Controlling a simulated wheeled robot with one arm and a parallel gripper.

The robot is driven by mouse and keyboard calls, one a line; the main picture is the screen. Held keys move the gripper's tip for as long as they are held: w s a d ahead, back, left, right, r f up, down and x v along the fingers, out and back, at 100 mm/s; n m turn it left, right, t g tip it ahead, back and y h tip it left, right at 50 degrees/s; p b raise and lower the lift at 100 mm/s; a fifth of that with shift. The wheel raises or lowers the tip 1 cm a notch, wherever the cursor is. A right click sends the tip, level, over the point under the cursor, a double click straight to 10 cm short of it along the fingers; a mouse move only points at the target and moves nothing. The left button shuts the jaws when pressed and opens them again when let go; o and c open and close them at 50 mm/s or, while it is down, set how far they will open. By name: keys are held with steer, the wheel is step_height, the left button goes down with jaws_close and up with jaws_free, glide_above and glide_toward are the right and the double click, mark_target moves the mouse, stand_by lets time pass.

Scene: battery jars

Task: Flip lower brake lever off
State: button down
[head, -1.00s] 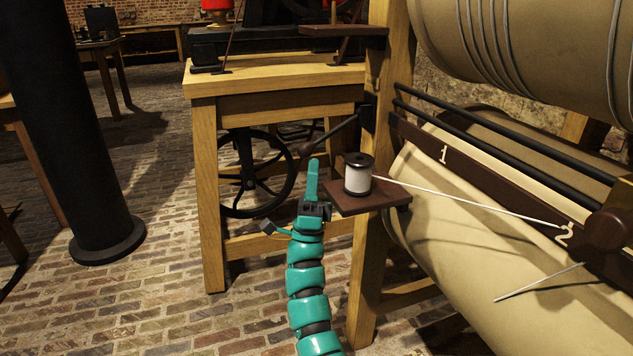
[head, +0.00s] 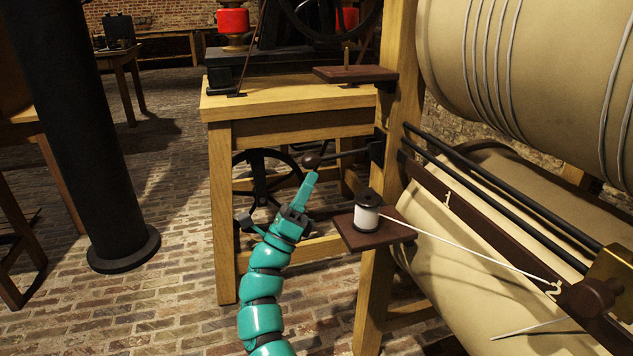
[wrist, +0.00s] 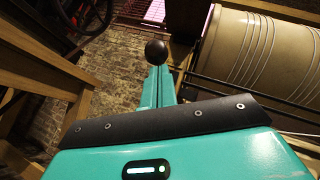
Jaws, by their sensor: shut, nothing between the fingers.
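The lower brake lever is a thin black rod with a dark brown round knob (head: 312,160) at its left end. Its right end meets a black bracket (head: 377,149) on the wooden post, and the rod slopes slightly down toward the knob. My teal gripper (head: 310,178) is shut and empty, pointing up with its fingertips just below the knob. In the wrist view, the knob (wrist: 156,51) sits right at the fingertips (wrist: 155,70); whether they touch is unclear. The knob hides part of the rod in the wrist view.
A brown shelf (head: 353,239) with a white spool (head: 367,213) stands close to the right of my gripper. The wooden post (head: 374,290) and large tan rollers (head: 535,85) are further right. A wooden table (head: 222,200) with a black wheel (head: 260,190) is behind. Brick floor lies open at left.

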step_height(320, 180, up, 9)
steer(key=m+g+p, duration=0.4)
steer(key=g+p, duration=0.2)
steer(key=p, duration=0.1)
steer(key=shift+a+r+m+y, duration=0.15)
steer(key=shift+m+y, duration=0.15)
steer(key=shift+m, duration=0.1)
steer(key=shift+r, duration=0.15)
steer(key=d+f+p+v, duration=0.1)
steer(key=v, duration=1.2)
steer(key=shift+s+f, duration=0.35)
steer(key=shift+a, duration=0.15)
